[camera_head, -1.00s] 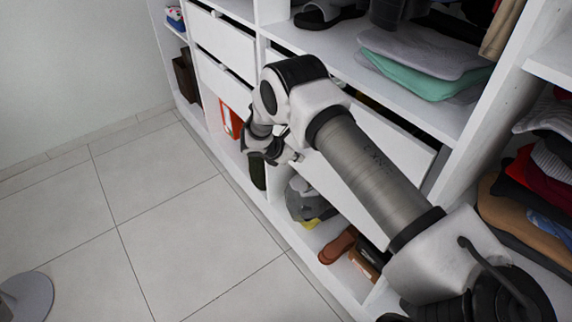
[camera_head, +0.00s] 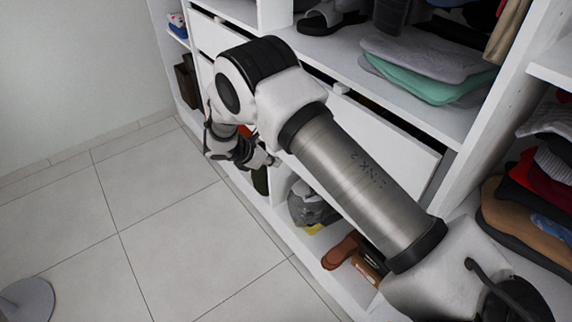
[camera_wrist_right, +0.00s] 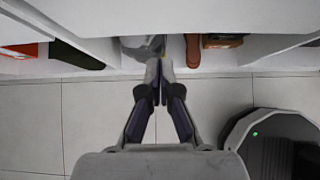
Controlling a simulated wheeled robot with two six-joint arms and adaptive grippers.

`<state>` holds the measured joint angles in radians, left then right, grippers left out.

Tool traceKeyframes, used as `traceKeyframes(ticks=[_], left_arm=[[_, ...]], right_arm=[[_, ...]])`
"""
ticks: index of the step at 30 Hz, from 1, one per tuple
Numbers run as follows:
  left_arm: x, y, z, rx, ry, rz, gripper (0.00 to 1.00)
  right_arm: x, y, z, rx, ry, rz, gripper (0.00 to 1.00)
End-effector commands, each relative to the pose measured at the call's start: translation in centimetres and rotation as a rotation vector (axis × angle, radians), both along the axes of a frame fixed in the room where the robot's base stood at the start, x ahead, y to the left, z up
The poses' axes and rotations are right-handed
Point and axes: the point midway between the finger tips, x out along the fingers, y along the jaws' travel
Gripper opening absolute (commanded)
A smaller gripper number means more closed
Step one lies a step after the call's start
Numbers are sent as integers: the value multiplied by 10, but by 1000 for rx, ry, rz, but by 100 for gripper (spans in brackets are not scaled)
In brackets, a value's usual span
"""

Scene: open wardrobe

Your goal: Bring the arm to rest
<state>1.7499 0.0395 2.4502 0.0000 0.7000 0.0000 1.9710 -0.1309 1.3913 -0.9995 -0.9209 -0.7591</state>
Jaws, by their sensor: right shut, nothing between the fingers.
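My right arm reaches in from the lower right in the head view, in front of the open wardrobe (camera_head: 445,110). My right gripper (camera_head: 266,160) is partly hidden behind its own arm, near the lower shelves. In the right wrist view the gripper (camera_wrist_right: 160,68) has its two fingers together with nothing between them. It points toward the bottom shelf edge, above the floor. My left gripper is not in view.
The bottom compartments hold a grey bag (camera_head: 312,206) and brown shoes (camera_head: 341,250). White drawers (camera_head: 222,42) are close behind the arm. Folded clothes (camera_head: 430,68) lie on a shelf above. The tiled floor (camera_head: 170,235) at left is clear, except a grey disc (camera_head: 27,300).

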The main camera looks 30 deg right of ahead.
Motion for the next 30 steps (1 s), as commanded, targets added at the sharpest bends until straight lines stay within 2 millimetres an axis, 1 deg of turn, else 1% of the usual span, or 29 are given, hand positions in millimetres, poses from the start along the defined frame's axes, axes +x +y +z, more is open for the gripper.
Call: traceKeyframes(ticks=[3,8,11,13,14,15,17,18,19,20,21,22,23,24,25,26,27,28,29,30], left_arm=[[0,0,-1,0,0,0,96],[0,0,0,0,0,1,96],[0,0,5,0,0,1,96],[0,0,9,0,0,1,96],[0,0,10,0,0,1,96],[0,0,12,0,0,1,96],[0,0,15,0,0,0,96],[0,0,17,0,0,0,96],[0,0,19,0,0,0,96],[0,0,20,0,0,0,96],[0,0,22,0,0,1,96],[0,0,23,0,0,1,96],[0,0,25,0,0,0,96],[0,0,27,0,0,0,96],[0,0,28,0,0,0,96],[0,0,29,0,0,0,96],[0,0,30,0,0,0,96],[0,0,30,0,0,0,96],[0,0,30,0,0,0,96],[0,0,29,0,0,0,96]], right_arm=[[-1,7,7,0,0,1,0],[-1,8,7,1,2,1,0],[-10,4,-4,5,32,-11,0],[-34,-5,-22,10,93,-32,0],[-50,-9,-32,15,130,-49,0],[-76,-12,-46,33,184,-79,0],[-122,-10,-71,98,256,-135,0],[-155,-5,-88,155,289,-188,0],[-180,0,-100,201,306,-235,0],[-205,6,-110,248,317,-289,0],[-238,17,-122,310,322,-372,0],[-264,26,-129,357,318,-446,0],[-289,36,-134,401,308,-529,0],[-322,51,-138,456,275,-658,0],[-348,63,-140,493,237,-776,0],[-369,73,-139,521,182,-899,0],[-389,84,-137,545,91,-1052,0],[-399,89,-135,553,14,-1157,0],[-405,92,-132,557,-68,-1250,0],[-406,92,-129,562,-182,-1351,0]])
